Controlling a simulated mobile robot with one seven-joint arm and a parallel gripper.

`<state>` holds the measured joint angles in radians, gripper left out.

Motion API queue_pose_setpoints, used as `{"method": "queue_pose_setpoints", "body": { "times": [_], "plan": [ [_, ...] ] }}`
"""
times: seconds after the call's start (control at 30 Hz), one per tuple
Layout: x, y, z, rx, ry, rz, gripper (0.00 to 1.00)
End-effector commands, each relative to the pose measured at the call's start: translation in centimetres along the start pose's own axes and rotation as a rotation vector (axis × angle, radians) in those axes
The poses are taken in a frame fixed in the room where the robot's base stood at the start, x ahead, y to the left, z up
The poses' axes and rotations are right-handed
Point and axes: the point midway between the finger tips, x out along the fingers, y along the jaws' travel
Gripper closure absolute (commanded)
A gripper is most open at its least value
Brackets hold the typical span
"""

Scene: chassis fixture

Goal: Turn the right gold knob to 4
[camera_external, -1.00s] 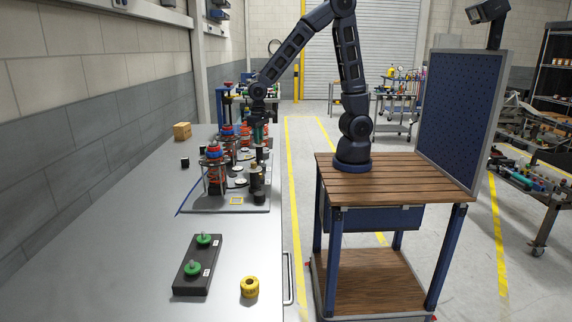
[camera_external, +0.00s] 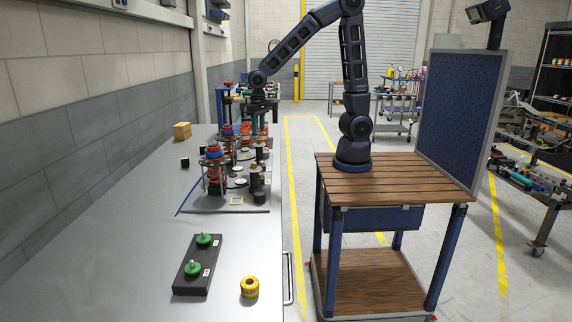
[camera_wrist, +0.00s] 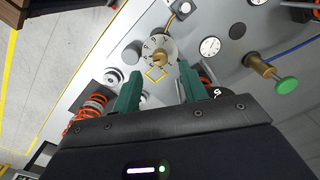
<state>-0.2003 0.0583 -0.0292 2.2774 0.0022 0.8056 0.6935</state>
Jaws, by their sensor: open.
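A gold knob (camera_wrist: 159,58) sits at the centre of a pale numbered dial (camera_wrist: 150,48) in the wrist view, with its surface on the panel. A yellow square outline (camera_wrist: 155,74) lies just below it. My gripper (camera_wrist: 159,69) is open, its two green fingers on either side below the dial, with nothing between them. The fingers look apart from the knob. In the external view, my gripper (camera_external: 258,122) hangs over the far part of the fixture (camera_external: 255,208). The numbered dial cannot be made out clearly there. The digit the knob points to is too small to read.
A brass valve with a green handle (camera_wrist: 287,85) and a round gauge (camera_wrist: 210,46) stand right of the dial. Red springs (camera_wrist: 90,106) stand at left. In the external view, a black block with green knobs (camera_external: 197,265) and a yellow part (camera_external: 249,287) lie in front.

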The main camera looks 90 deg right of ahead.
Motion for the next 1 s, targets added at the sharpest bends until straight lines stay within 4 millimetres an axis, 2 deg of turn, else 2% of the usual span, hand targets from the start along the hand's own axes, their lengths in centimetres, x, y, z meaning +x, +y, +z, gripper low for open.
{"method": "queue_pose_setpoints", "body": {
  "times": [0.1, 0.3, 0.5, 0.83, 1.0],
  "plan": [
    [-2.3, 0.0, -0.1, 0.000, 0.004, -0.003, 0.57],
    [-4.9, 0.0, -0.1, 0.001, 0.002, -0.002, 0.57],
    [-6.0, 0.0, 0.0, 0.000, 0.001, -0.001, 0.57],
    [-6.1, 0.1, 0.0, -0.001, 0.001, -0.001, 0.57],
    [-7.4, 1.3, 0.7, -0.029, 0.022, -0.019, 0.57]
  ]
}}
